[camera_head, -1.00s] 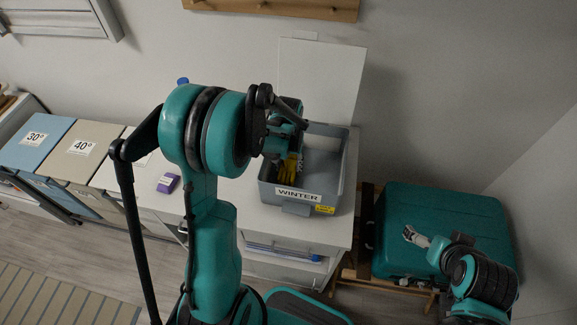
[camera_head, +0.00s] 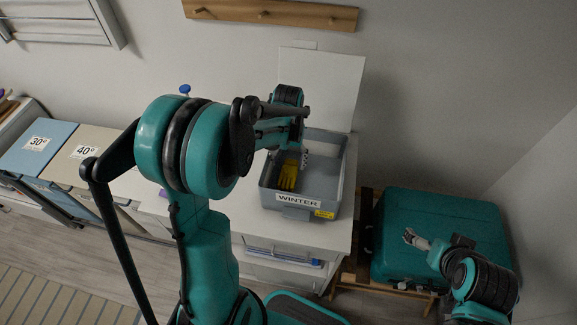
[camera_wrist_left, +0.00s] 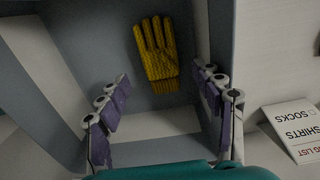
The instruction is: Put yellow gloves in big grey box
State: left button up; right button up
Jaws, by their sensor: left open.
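The yellow gloves (camera_head: 288,176) lie inside the grey box labelled WINTER (camera_head: 331,200), against its left side in the head view. In the left wrist view the yellow glove (camera_wrist_left: 156,52) lies flat on the box floor, fingers pointing away from the gripper. My left gripper (camera_wrist_left: 161,105) is open and empty above the box, with the glove beyond its fingertips and not touched. In the head view the left arm partly hides the box's back left corner. My right gripper (camera_head: 411,238) is at the right, over the teal case; its jaws are too small to judge.
The box stands on a white cabinet (camera_head: 250,220) against the wall. The teal case (camera_head: 440,215) stands to its right. Bins marked 30° (camera_head: 38,143) and 40° (camera_head: 84,152) are at the left. A printed list (camera_wrist_left: 295,130) lies beside the box.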

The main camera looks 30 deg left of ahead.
aim_at(288, 171)
pick_arm(q)
jog(key=s+d+r+m+t+p, duration=0.1)
jog(key=s+d+r+t, duration=0.1)
jog(key=s+r, duration=0.3)
jog(key=s+d+r+t, duration=0.2)
jog(key=s+d+r, duration=0.1)
jog(key=r, duration=0.4)
jog(key=s+d+m+t, duration=0.1)
jog(key=s+d+t, duration=0.1)
jog(key=s, duration=0.4)
jog(key=shift+d+r+m+t, duration=0.3)
jog(key=shift+r+m+t, duration=0.15)
jog(key=shift+t, duration=0.15)
jog(key=shift+s, duration=0.1)
